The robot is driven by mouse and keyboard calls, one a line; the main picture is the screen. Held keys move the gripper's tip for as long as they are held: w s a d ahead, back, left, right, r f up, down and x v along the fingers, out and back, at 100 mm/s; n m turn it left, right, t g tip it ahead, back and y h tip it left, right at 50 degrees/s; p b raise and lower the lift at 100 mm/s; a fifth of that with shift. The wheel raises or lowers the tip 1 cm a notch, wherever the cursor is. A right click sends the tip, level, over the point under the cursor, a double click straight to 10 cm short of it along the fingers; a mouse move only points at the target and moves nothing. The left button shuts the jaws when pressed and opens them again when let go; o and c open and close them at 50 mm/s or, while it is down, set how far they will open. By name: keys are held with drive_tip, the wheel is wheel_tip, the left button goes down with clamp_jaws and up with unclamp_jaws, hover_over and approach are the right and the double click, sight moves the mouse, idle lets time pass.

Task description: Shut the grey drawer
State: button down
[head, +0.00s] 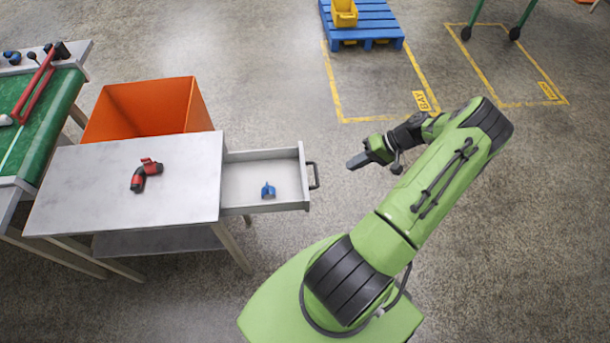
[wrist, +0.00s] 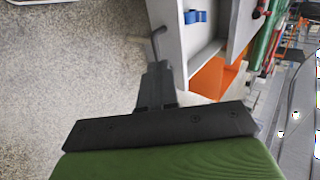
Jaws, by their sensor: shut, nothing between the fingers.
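The grey drawer (head: 285,158) stands pulled out from the right side of a grey-topped table (head: 90,190). A blue item (head: 268,190) lies inside it. Its dark bar handle (head: 314,175) is on the front panel, facing right. My gripper (head: 352,164) is shut and empty, to the right of the handle and apart from it in the head view. The wrist view shows the shut fingers (wrist: 157,82) with the handle (wrist: 157,42) just beyond their tips, and the drawer (wrist: 190,60) beside them.
A red and black tool (head: 146,174) lies on the tabletop. An orange bin (head: 150,105) stands behind the table, and a green workbench (head: 35,100) is at the left. A blue pallet (head: 370,22) with a yellow bin (head: 344,12) is at the back. The floor right of the drawer is clear.

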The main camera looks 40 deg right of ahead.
drive_tip(key=b, duration=0.2)
approach(317, 186)
drive_tip(key=x, duration=0.4)
drive_tip(key=w+a, duration=0.2)
drive_tip(key=a, duration=0.1)
drive_tip(key=shift+w+r, duration=0.1)
drive_tip(key=shift+r, duration=0.05)
drive_tip(key=shift+w+a, duration=0.2)
drive_tip(key=shift+a, duration=0.05)
